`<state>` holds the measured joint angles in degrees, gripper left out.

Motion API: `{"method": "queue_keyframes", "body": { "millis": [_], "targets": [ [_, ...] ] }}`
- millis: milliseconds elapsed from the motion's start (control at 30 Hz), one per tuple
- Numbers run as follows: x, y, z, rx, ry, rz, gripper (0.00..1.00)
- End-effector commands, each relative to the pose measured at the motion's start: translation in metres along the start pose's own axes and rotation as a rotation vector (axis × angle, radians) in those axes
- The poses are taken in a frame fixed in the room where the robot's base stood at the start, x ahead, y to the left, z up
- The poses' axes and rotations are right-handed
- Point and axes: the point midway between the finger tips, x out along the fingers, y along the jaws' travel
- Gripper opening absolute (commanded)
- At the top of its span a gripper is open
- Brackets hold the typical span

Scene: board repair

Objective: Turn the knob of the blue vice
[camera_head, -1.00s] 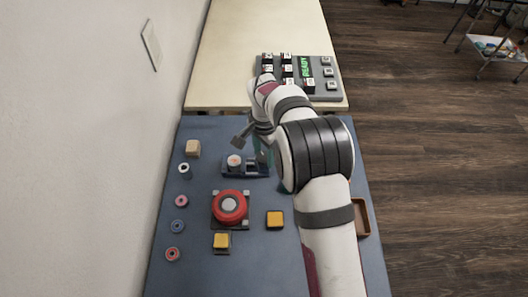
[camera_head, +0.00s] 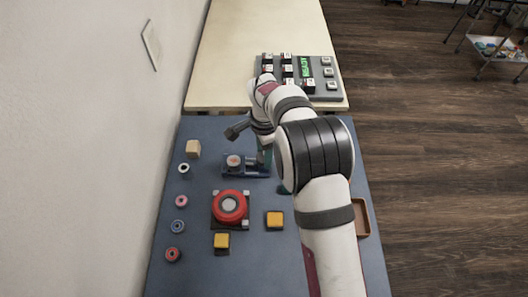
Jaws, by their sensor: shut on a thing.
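The blue vice (camera_head: 230,174) lies on the blue mat, left of my arm. A round grey piece with a reddish top (camera_head: 234,160) sits at its left part. My gripper (camera_head: 266,161) points down at the right end of the vice, its greenish fingers partly hidden by my wrist. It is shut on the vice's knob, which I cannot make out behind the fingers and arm.
Several small rings (camera_head: 178,227) and a wooden block (camera_head: 193,149) line the left. A keypad panel showing READY (camera_head: 325,75) stands behind. A brown tray (camera_head: 361,217) is at right.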

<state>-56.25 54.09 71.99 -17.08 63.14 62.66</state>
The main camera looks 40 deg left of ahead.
Motion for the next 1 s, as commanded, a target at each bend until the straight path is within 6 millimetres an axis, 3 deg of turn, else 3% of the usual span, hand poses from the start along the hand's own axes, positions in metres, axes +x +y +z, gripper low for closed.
{"method": "queue_keyframes", "body": {
  "millis": [167, 200, 333, 667, 767, 1000],
  "targets": [
    [-0.001, 0.0, 0.0, -0.001, 0.0, -0.001, 0.0],
    [-0.001, 0.0, 0.0, -0.001, 0.0, -0.001, 0.61],
    [0.0, 0.0, 0.0, -0.001, 0.0, -0.001, 0.84],
    [-0.004, 0.0, 0.0, -0.001, 0.0, -0.001, 0.84],
    [-0.021, -0.001, 0.0, -0.001, 0.001, -0.003, 0.84],
    [-0.098, -0.001, 0.0, 0.0, 0.001, -0.006, 0.84]
  ]
}}
